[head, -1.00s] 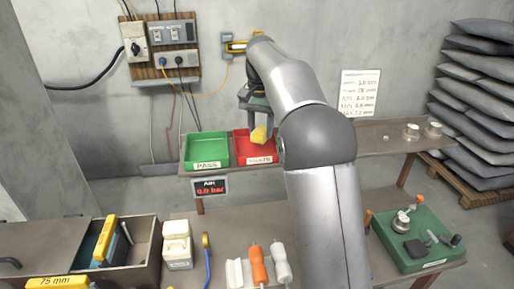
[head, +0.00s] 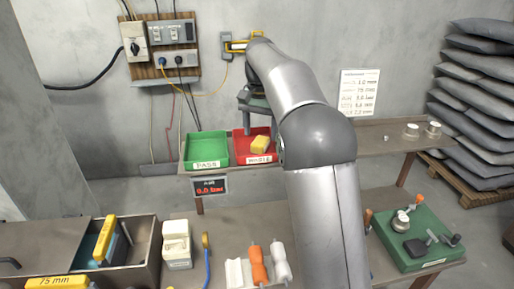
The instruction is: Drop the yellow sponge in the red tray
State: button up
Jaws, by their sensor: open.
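The yellow sponge (head: 260,144) lies inside the red tray (head: 240,147), in its right half, slightly tilted. The red tray stands on the back shelf, to the right of the green tray. My gripper (head: 258,122) is open and empty, above the red tray and a little above the sponge, apart from it. My arm hides part of the tray's right side.
The green tray (head: 207,148) sits directly left of the red one. The front bench holds an open box (head: 145,253), a white container (head: 177,245) and orange and white handled tools. A green board (head: 425,247) with small parts is at right. Stacked grey bags (head: 475,120) stand far right.

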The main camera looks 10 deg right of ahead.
notch_tip(320, 180, up, 11)
jog(key=shift+r, duration=0.15)
dwell(0.4)
jog(key=s+f+n+b, duration=0.2)
jog(key=s+f+n, duration=0.1)
jog(key=s+f, duration=1.1)
jog(key=s+f+n+t+b, duration=0.1)
jog(key=s+f+n+b, duration=0.1)
jog(key=s+f, duration=1.3)
jog(key=s+n, duration=0.1)
jog(key=s, duration=0.6)
jog(key=shift+s+n, duration=0.3)
jog(key=shift+r, duration=0.1)
